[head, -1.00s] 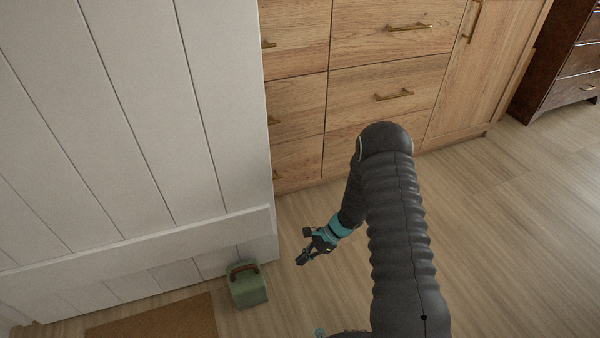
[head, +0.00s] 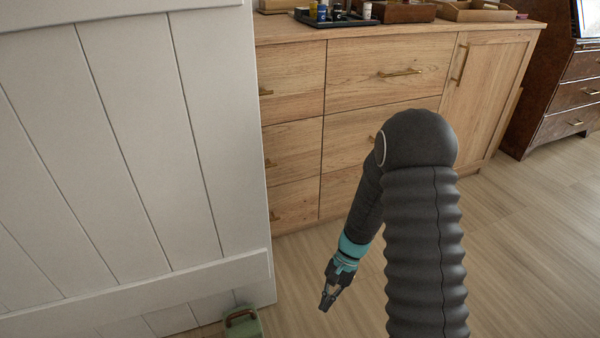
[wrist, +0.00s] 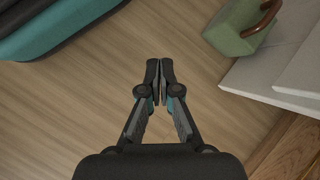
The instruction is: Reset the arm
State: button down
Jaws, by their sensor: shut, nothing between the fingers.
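My gripper (head: 326,303) hangs below my bent arm in the head view, pointing down over the wood floor. In the wrist view my gripper (wrist: 160,64) has its two fingers together with nothing between them. It is clear of the furniture and touches nothing that I can see.
A white panelled door (head: 130,170) stands at the left, with a green box (head: 243,326) at its foot; the box also shows in the wrist view (wrist: 232,32). A wooden drawer cabinet (head: 290,95) holds trays on top. A dark dresser (head: 562,95) stands right. Floor at right is clear.

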jog(key=s+d+r+n+t+h+p, duration=0.1)
jog(key=s+d+r+n+t+p, duration=0.1)
jog(key=r, duration=1.1)
jog(key=s+d+r+n+t+h+p, duration=0.1)
jog(key=s+r+t, duration=0.4)
jog(key=r, duration=0.9)
jog(key=s+d+r+n+t+h+p, duration=0.2)
jog(key=s+d+r, duration=0.3)
jog(key=r, duration=0.8)
jog(key=shift+s+d+r+n+t+p, duration=0.35)
jog(key=shift+s+t+p, duration=0.25)
jog(key=shift+s+t, duration=0.4)
jog(key=shift+s, duration=0.1)
